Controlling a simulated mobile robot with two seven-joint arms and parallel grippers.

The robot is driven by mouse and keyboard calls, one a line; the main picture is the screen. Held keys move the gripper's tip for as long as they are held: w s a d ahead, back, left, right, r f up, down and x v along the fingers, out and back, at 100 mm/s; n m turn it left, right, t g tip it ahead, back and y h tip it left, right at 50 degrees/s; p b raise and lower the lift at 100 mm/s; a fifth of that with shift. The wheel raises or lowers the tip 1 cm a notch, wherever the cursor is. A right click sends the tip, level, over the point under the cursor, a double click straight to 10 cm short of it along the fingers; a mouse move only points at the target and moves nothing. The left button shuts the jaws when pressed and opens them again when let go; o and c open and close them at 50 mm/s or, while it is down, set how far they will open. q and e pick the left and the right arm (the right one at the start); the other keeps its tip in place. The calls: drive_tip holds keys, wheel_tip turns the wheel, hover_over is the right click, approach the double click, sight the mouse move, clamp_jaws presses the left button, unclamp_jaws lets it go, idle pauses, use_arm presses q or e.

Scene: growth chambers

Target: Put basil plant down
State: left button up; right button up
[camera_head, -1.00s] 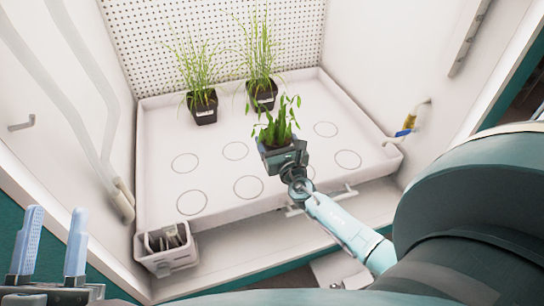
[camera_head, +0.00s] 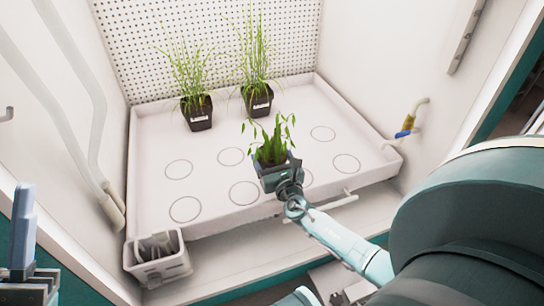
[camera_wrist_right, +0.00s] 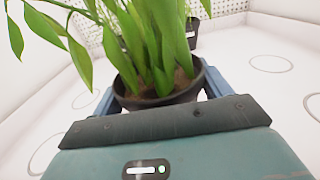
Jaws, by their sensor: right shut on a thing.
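The basil plant (camera_head: 271,150) is a leafy green plant in a dark pot. My right gripper (camera_head: 285,180) is shut on its pot, which looks upright over the front part of the white tray (camera_head: 217,219). In the right wrist view the pot (camera_wrist_right: 160,98) sits between the blue fingers. I cannot tell whether the pot touches the tray. My left gripper (camera_head: 22,235) is partly in view at the lower left edge; only one finger shows clearly.
Two grassy plants in dark pots (camera_head: 197,113) (camera_head: 257,99) stand at the back of the tray. Circles mark bare spots on the tray. A small white caddy (camera_head: 158,262) hangs at the front left. A blue-handled tap (camera_head: 403,133) is on the right wall.

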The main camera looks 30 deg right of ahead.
drive_tip(key=shift+f, duration=0.2)
drive_tip(key=o, duration=1.1)
drive_tip(key=shift+r, duration=0.3)
use_arm(q)
drive_tip(key=f+n+y+p, duration=0.1)
drive_tip(key=n+y, duration=0.1)
drive_tip(key=f+n+y+p, duration=0.1)
drive_tip(key=f+n+y, duration=0.1)
drive_tip(key=shift+w+d+p, duration=0.1)
drive_tip(key=shift+w+p, duration=0.2)
drive_tip(key=shift+w, duration=0.1)
use_arm(e)
drive_tip(key=v, duration=1.2)
drive_tip(key=shift+s+r, duration=0.1)
drive_tip(key=shift+r, duration=0.1)
use_arm(q)
drive_tip(key=shift+f, duration=0.15)
